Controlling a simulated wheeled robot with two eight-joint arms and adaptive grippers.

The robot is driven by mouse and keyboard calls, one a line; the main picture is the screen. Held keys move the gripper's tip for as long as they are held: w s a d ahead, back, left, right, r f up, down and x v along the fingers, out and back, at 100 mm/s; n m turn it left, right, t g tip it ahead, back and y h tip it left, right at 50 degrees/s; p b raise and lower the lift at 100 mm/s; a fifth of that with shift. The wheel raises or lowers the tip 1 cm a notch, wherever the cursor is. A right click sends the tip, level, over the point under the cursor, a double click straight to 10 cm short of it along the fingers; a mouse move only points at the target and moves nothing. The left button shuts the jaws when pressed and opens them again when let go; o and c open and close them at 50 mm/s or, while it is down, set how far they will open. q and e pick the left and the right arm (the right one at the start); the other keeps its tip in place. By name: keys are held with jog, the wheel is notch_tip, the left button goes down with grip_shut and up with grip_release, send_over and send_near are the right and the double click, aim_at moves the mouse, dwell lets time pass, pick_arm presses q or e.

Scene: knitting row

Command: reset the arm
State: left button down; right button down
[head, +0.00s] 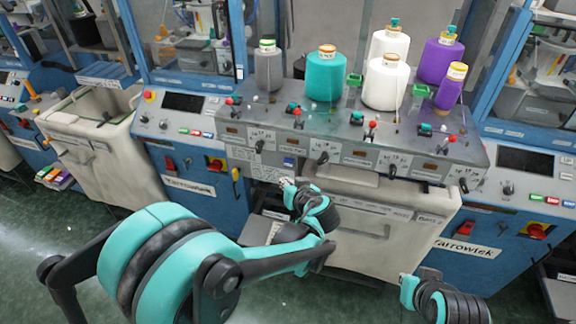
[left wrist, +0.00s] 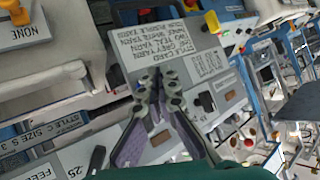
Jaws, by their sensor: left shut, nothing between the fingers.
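My left gripper (head: 287,184) is in front of the middle knitting machine (head: 340,160), below its control panel. In the left wrist view its two fingers (left wrist: 159,88) are close together and shut, with nothing held. They point at a white style card (left wrist: 175,50) on a grey plate and overlap its lower edge; I cannot tell whether they touch it. My left arm reaches in from the left. Part of my right arm (head: 450,305) shows at the bottom right of the head view, but its gripper does not show.
On the machine top stand a grey cone (head: 268,68), a teal cone (head: 325,77), white cones (head: 385,84) and purple cones (head: 438,60). A cloth-lined bin (head: 395,215) is below. Another bin (head: 100,150) stands left. Green floor (head: 50,240) is open at lower left.

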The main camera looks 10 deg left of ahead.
dwell(0.6)
pick_arm(q)
jog(key=s+a+m+g+h+b, duration=0.1)
jog(key=s+m+h, duration=0.3)
jog(key=s, duration=1.9)
jog(key=f+g+h+b, duration=0.1)
jog(key=h, duration=0.2)
jog(key=shift+a+g, duration=0.4)
